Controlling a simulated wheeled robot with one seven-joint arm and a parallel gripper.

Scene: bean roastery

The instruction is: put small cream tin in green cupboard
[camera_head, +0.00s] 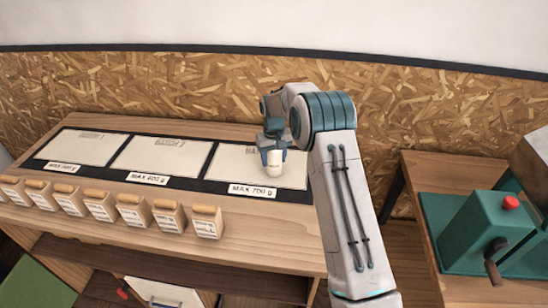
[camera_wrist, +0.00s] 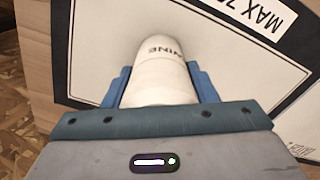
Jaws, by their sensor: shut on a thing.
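The small cream tin (camera_head: 274,166) is in my gripper (camera_head: 272,150), over the right-hand panel marked MAX 700 g. In the wrist view the tin (camera_wrist: 163,70) sits between the two blue fingers (camera_wrist: 160,88), with part of some dark lettering showing. My gripper is shut on it. I cannot tell whether the tin touches the panel. A green panel (camera_head: 35,285) shows at the lower left, cut off by the frame edge; I cannot tell whether it is the green cupboard.
Several labelled tan bags (camera_head: 134,211) stand in a row along the front of the wooden counter (camera_head: 260,225). A white panel (camera_head: 165,292) shows below it. A green machine (camera_head: 488,228) with a red knob stands on a table at right. A chipboard wall (camera_head: 180,85) closes the back.

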